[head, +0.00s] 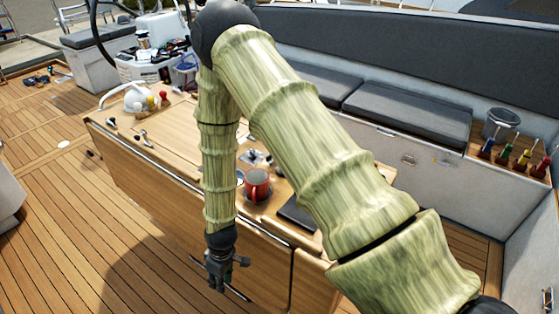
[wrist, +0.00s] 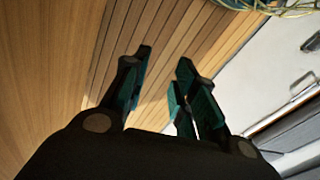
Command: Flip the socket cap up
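I cannot make out the socket or its cap for certain in either view. My gripper (head: 217,284) hangs low in front of the table's near side, pointing down toward the deck. In the wrist view, its two dark and teal fingers (wrist: 166,62) stand apart with nothing between them. Behind them are deck planks. A white panel (wrist: 250,75) with dark fittings shows on the right of the wrist view; I cannot tell what these fittings are.
The wooden table (head: 165,185) carries a red mug (head: 257,185) and small items. My arm crosses and hides part of it. A grey cushioned bench (head: 410,110) is behind. Screwdrivers stand in a rack (head: 512,158) at right. Open teak deck (head: 70,240) lies at left. Coiled cable (wrist: 265,5) tops the wrist view.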

